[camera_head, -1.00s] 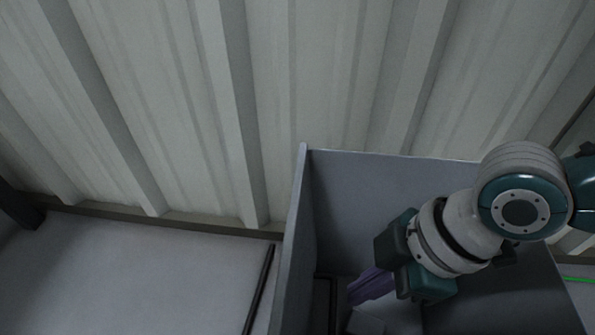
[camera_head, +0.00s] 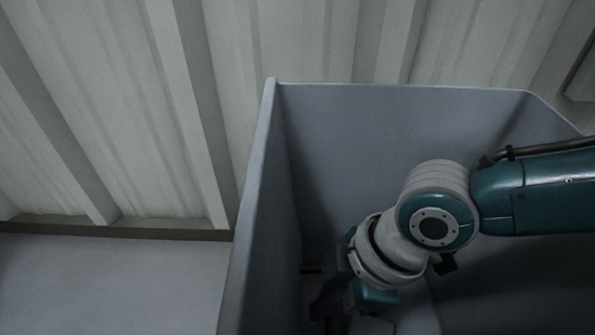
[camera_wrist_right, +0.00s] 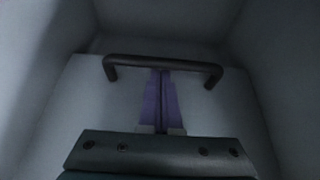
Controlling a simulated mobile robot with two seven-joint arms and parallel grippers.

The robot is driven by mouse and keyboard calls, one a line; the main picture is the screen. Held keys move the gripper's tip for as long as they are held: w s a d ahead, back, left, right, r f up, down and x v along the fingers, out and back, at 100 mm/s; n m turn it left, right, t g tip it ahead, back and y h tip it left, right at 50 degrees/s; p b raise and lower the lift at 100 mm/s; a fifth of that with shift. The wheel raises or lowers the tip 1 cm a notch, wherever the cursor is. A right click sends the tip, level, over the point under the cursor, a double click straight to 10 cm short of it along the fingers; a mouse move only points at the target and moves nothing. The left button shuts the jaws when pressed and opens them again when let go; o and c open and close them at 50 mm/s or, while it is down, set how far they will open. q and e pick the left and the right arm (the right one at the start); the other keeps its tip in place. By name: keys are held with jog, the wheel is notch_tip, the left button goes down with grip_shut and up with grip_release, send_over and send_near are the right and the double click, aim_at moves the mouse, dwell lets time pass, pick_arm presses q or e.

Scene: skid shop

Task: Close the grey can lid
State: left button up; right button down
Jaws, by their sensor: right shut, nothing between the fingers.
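A grey panel (camera_wrist_right: 95,98) with a dark bar handle (camera_wrist_right: 195,66) fills the middle of the right wrist view. It looks like the grey can lid, but I cannot tell its angle for sure. My right gripper (camera_wrist_right: 161,74) has its purple fingers together, with nothing between them. The fingertips are at the handle's bar in that view; I cannot tell whether they touch it. In the head view the right gripper (camera_head: 325,300) is low inside tall grey walls, its fingers dark and partly hidden by the wrist. My left gripper is not in view.
A tall grey side wall (camera_head: 258,200) stands left of my right arm, and a grey back wall (camera_head: 390,125) stands behind it. A pale corrugated wall (camera_head: 110,110) rises behind. A plain grey surface (camera_head: 110,285) at the lower left is clear.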

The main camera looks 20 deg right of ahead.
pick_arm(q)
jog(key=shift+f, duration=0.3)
pick_arm(e)
jog(key=shift+a+f, duration=0.2)
jog(key=shift+f, duration=0.15)
